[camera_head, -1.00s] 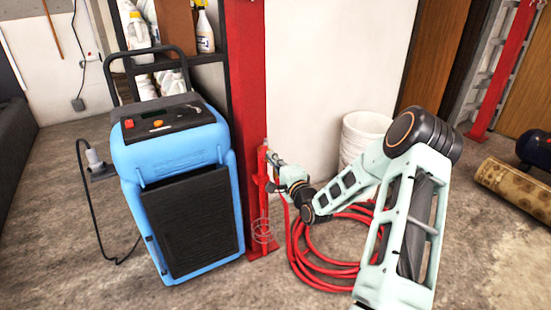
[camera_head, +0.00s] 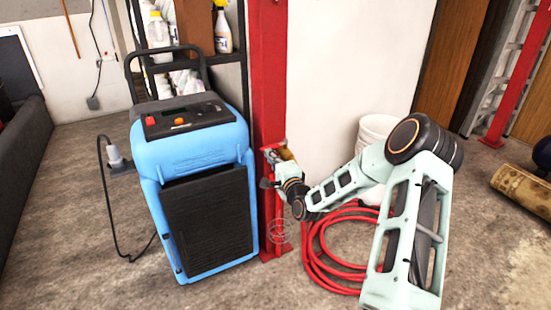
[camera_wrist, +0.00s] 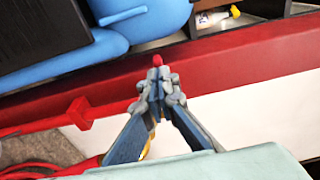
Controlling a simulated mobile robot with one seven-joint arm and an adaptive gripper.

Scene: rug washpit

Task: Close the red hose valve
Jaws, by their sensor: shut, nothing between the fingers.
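A red post (camera_head: 270,80) stands beside the blue machine, and a coiled red hose (camera_head: 318,262) lies on the floor at its foot. My gripper (camera_head: 270,166) is at the post, at the height of the machine's upper body. In the wrist view my gripper (camera_wrist: 158,84) has its fingers together, with nothing seen held. A small red tip (camera_wrist: 157,60), perhaps part of the valve, shows just beyond the fingertips; I cannot tell whether they touch. A yellow, brass-like piece (camera_head: 286,155) shows by my gripper in the head view. The valve's body and handle position are mostly hidden.
The blue machine (camera_head: 195,145) stands close left of the post, its cable on the floor. A white bucket (camera_head: 376,130) stands behind my arm. A rolled rug (camera_head: 522,190) lies at the far right. Shelves with bottles (camera_head: 222,32) are behind the machine.

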